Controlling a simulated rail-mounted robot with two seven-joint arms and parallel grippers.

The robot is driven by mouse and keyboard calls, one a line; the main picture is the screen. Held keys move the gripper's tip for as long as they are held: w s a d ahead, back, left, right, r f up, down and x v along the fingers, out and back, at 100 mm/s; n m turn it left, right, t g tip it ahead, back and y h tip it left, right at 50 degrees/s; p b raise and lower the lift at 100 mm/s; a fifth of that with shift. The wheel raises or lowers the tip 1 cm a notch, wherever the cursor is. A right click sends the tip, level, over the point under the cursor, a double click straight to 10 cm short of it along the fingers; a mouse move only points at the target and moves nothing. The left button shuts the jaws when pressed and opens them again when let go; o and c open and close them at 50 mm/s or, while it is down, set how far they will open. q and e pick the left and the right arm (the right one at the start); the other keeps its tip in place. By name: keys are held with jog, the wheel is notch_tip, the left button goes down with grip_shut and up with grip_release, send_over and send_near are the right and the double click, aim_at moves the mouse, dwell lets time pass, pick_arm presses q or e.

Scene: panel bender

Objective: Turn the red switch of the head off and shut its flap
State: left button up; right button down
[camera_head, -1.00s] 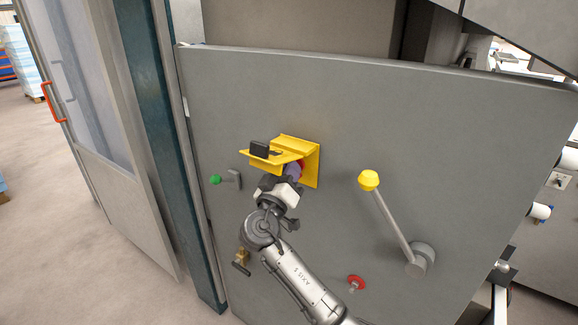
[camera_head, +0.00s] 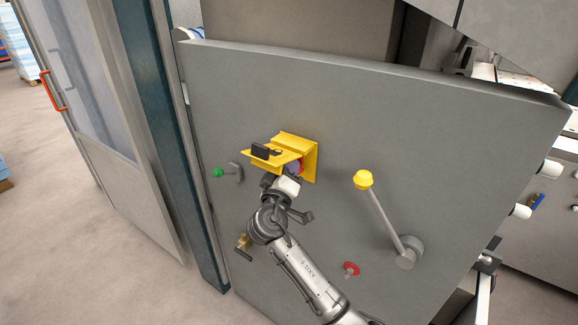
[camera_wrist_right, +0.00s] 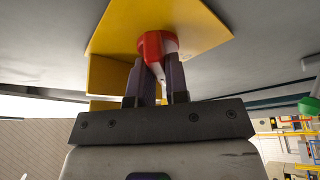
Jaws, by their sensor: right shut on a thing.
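The red switch (camera_wrist_right: 157,44) sits on a yellow backing plate (camera_head: 311,163) on the grey panel. The yellow flap (camera_head: 262,158), with a black piece (camera_head: 260,150) on it, stands out from the plate, raised above the switch. My right gripper (camera_head: 292,170) reaches in from below, under the flap. In the right wrist view its two dark fingers (camera_wrist_right: 158,66) are shut on the red switch. The switch is mostly hidden by the gripper in the head view. My left gripper is not in view.
A green-knobbed lever (camera_head: 219,172) is left of the flap. A brass-coloured handle (camera_head: 243,243) is below left, close to my arm. A yellow-knobbed lever (camera_head: 385,215) and a red knob (camera_head: 350,269) are to the right. The panel between flap and yellow lever is clear.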

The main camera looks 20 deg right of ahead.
jog(key=c, duration=1.1)
grip_release()
jog(key=shift+a, duration=0.1)
jog(key=v, duration=1.3)
jog(key=shift+s+a+f, duration=0.1)
jog(key=shift+s+a, duration=0.05)
jog(key=shift+s, duration=0.2)
